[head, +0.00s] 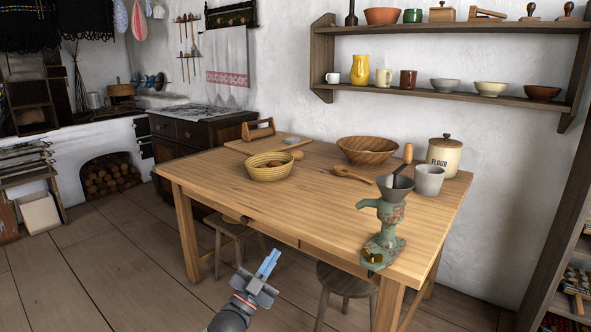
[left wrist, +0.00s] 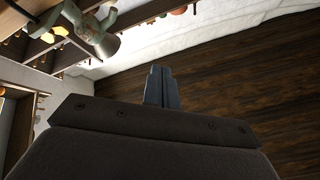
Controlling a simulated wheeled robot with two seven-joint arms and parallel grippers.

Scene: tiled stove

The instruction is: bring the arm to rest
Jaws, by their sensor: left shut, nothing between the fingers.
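My left gripper (head: 268,263) is in the head view at the bottom centre, in front of the wooden table (head: 330,212) and apart from it. Its two blue-grey fingers are shut together with nothing between them. In the left wrist view the closed fingers (left wrist: 162,87) point away from the dark gripper body, and the picture is tilted. My right gripper is in neither view.
On the table stand a green grinder (head: 388,225) at the front right corner, a woven basket (head: 270,167), a wooden bowl (head: 367,150), a grey cup (head: 429,180) and a flour jar (head: 444,156). Stools (head: 345,284) stand under the front edge. The floor at left (head: 110,255) is clear.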

